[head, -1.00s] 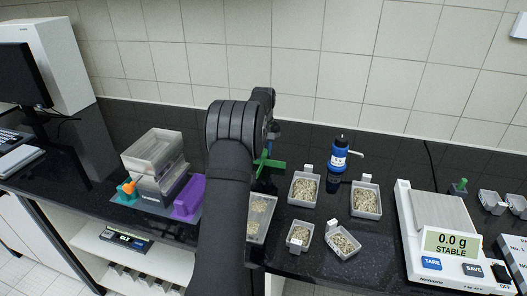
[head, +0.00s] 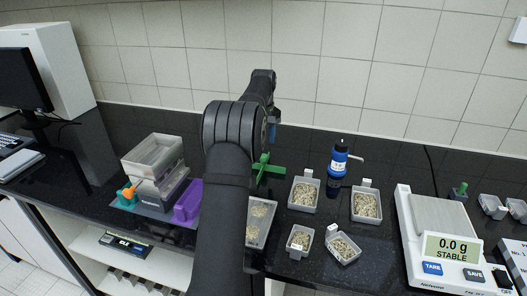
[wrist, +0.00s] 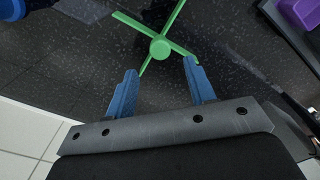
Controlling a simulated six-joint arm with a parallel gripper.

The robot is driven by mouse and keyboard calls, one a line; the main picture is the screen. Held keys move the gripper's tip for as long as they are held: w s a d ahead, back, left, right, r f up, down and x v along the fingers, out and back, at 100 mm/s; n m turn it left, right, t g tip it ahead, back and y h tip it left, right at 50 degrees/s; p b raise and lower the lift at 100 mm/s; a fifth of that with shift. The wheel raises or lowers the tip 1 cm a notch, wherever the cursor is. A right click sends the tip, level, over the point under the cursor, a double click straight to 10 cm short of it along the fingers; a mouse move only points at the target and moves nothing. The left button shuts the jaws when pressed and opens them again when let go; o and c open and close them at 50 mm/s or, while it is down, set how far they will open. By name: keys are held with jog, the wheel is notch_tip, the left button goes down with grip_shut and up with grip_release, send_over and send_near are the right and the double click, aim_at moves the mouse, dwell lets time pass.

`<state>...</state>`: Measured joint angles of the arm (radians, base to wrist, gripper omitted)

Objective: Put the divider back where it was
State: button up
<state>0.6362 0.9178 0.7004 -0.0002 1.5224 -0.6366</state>
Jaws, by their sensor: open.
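The divider is a green cross-shaped piece (head: 265,168) with a round hub, on the dark bench just right of my arm in the head view. In the wrist view the green divider (wrist: 160,48) lies ahead of my gripper (wrist: 160,67), with one arm reaching toward the gap between the fingers. The blue fingers are apart with nothing clamped between them. In the head view my gripper is mostly hidden behind my arm. A clear tray (head: 270,234) with pale grains is partly hidden by my arm.
Several small grain-filled containers (head: 304,194) stand right of the divider, with a blue bottle (head: 338,168) behind. A balance (head: 447,268) is farther right. A purple block (head: 188,203) and stacked clear trays (head: 152,155) are to the left. The tiled wall is close behind.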

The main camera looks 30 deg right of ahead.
notch_tip(320, 180, up, 5)
send_over(264, 163)
jog(key=w, duration=0.1)
jog(key=shift+d+f, duration=0.15)
jog(key=shift+d, duration=0.05)
jog(key=shift+f, duration=0.15)
notch_tip(264, 163, down, 12)
jog(key=shift+r, duration=1.9)
jog(key=shift+f, duration=0.15)
